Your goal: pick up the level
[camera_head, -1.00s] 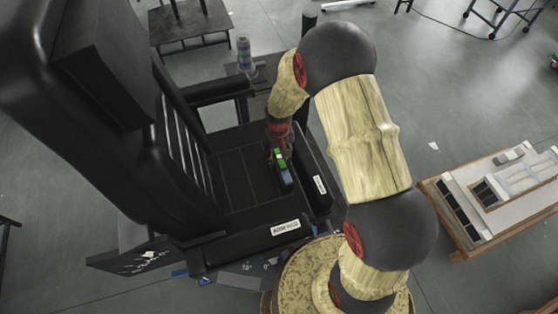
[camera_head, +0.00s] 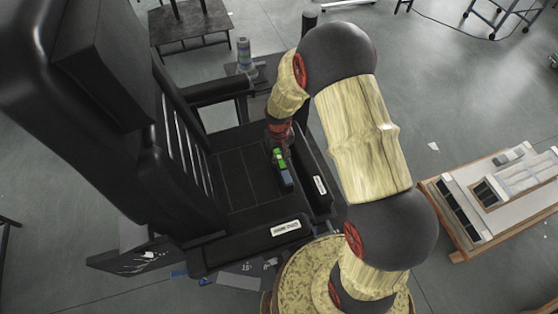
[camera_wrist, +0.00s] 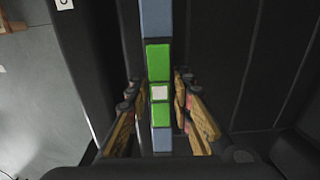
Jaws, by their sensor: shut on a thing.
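The level is a long blue-grey bar with green sections and a pale square in its middle; it shows in the wrist view (camera_wrist: 158,62) running upright through the picture. It also shows in the head view (camera_head: 284,175), small, over the black seat of a machine-like chair. My gripper (camera_wrist: 159,101) has one finger on each side of the level, closed against it near the pale square. In the head view my gripper (camera_head: 279,150) is small and partly hidden by my wrist. Whether the level touches the seat I cannot tell.
The black seat (camera_head: 238,180) has a raised back on the left and black padded side rails, one with a white label (camera_head: 286,228). A cylinder (camera_head: 245,55) stands behind. A wooden-edged board (camera_head: 500,200) with pale parts lies to the right.

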